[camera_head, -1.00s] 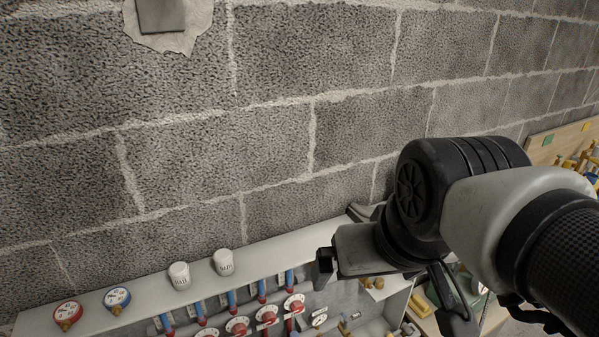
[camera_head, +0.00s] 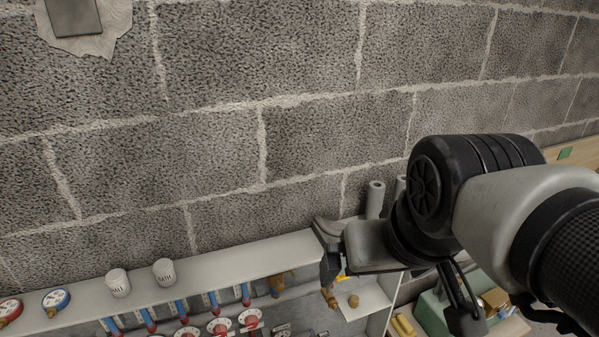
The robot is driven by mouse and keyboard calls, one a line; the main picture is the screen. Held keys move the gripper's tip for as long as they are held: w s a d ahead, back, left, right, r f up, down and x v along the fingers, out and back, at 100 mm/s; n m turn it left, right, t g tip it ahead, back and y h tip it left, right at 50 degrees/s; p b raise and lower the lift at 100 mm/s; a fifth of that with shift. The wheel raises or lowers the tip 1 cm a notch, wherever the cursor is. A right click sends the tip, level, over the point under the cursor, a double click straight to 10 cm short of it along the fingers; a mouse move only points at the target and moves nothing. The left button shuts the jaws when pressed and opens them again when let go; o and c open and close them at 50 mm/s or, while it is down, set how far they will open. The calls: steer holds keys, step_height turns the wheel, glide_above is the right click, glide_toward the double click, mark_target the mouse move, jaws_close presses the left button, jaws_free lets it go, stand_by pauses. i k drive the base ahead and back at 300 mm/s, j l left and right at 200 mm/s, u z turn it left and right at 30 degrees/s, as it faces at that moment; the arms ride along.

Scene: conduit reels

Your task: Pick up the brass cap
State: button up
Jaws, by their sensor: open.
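A small round brass-coloured piece (camera_head: 353,300), which looks like the brass cap, sits on a pale ledge at the right end of the open cabinet. A brass fitting (camera_head: 330,298) lies just left of it, partly below my gripper's left finger. My gripper (camera_head: 398,292) is open and empty. One dark finger is above and left of the brass piece and the other is to its right. They appear apart from it, but I cannot tell the height between them.
Pipes and red valves (camera_head: 220,327) fill the cabinet below. Grey rolls (camera_head: 375,199) stand by the block wall. A green case (camera_head: 435,312) is at lower right.

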mark_target(354, 301)
steer(key=k+j+z, duration=0.25)
steer(key=k+j, duration=0.15)
steer(key=k+j+z, duration=0.25)
steer(key=k, duration=0.35)
